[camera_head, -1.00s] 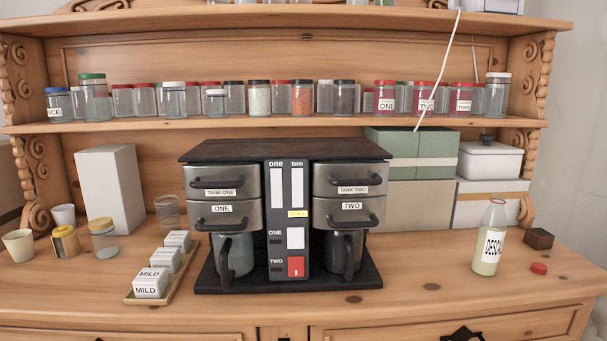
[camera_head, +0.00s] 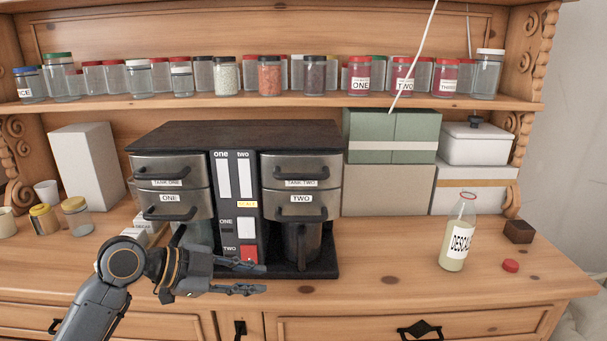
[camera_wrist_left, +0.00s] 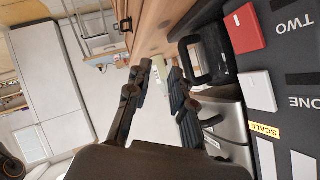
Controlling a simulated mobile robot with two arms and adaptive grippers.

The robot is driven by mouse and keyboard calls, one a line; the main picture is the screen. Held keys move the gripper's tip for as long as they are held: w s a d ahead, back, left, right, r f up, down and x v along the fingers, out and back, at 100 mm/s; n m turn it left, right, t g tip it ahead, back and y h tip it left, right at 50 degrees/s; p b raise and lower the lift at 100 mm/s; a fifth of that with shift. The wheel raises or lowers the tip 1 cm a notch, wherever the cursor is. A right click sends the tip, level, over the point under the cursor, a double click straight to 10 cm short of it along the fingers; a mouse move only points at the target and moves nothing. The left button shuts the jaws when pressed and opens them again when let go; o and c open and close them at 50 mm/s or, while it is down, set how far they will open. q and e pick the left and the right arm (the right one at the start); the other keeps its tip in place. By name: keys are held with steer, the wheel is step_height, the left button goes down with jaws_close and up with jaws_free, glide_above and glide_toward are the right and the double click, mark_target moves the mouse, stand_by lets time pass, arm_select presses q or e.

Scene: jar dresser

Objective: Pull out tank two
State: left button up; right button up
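Tank two (camera_head: 288,183) is the upper right metal drawer of the black coffee machine, with a dark bar handle and a "TANK TWO" label. It looks closed, level with tank one (camera_head: 150,168) on the left. Below it is the drawer labelled "TWO" (camera_head: 280,208), with a dark mug (camera_head: 301,243) underneath. My left gripper (camera_head: 263,279) is open and empty in front of the machine's lower part, below and left of tank two. In the left wrist view the open fingers (camera_wrist_left: 160,90) show beside the machine's button panel (camera_wrist_left: 285,75). My right gripper is not in view.
A bottle labelled "DESCALE" (camera_head: 459,240), a red cap (camera_head: 510,265) and a small dark box (camera_head: 518,231) stand on the right. Boxes (camera_head: 385,190) stand behind, right of the machine. The counter between machine and bottle is clear. Jars (camera_head: 226,76) line the shelf above.

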arm_select(q)
step_height(320, 180, up, 11)
steer(key=w+a+m+h, duration=0.1)
steer(key=w+m+h, duration=0.1)
steer(key=m, duration=0.1)
steer(key=m+h, duration=0.2)
steer(key=m, duration=0.1)
glide_toward(298, 175)
steer(key=p+x, duration=0.6)
steer(key=x, duration=0.4)
steer(key=shift+d+f, duration=0.1)
steer(key=shift+d, duration=0.15)
steer(key=shift+w+d+f, duration=0.2)
steer(key=shift+d, duration=0.1)
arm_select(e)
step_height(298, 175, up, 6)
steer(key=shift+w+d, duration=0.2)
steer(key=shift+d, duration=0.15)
arm_select(q)
steer(key=shift+c, duration=0.2)
jaws_close()
